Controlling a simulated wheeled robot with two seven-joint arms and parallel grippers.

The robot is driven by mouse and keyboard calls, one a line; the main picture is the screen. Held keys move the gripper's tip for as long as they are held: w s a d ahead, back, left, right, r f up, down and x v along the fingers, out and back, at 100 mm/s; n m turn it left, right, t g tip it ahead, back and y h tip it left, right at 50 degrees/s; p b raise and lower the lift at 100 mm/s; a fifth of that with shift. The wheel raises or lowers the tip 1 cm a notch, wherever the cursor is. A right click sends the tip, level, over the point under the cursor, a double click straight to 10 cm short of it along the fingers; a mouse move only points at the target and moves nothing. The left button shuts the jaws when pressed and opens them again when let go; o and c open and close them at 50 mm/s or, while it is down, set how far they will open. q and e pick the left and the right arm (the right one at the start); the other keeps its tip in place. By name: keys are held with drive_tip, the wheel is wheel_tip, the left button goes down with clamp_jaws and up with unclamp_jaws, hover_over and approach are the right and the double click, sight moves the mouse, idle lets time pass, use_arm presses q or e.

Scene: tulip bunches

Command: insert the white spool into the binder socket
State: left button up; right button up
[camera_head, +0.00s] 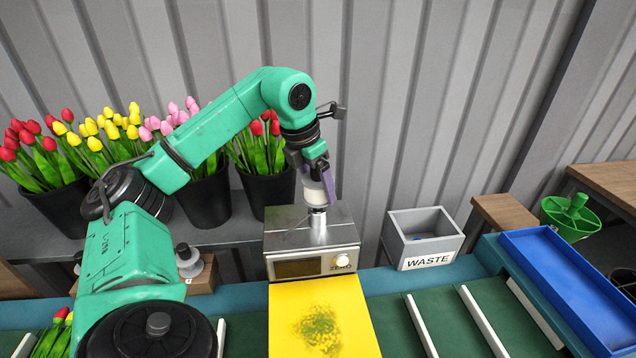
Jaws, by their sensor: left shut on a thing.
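My left gripper (318,176), with purple fingers, points down and is shut on the white spool (315,196). The white spool is upright directly over the metal post of the binder socket (318,222), on top of the silver machine (312,238). The spool's lower end appears to meet the post; I cannot tell whether it is seated or just above. The fingers partly hide the spool. My right gripper is not in view.
A yellow panel (290,335) lies in front of the machine. A grey WASTE bin (418,262) stands to its right, then a blue tray (575,290). Other spools (188,262) stand on a wooden block at left. Black tulip pots (205,202) line the back shelf.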

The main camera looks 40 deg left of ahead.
use_arm(q)
drive_tip(key=shift+f+b, duration=0.8)
drive_tip(key=shift+f, duration=0.3)
drive_tip(key=o, duration=1.4)
wheel_tip(320, 180, up, 5)
drive_tip(key=p, duration=0.5)
drive_tip(key=shift+r, duration=0.1)
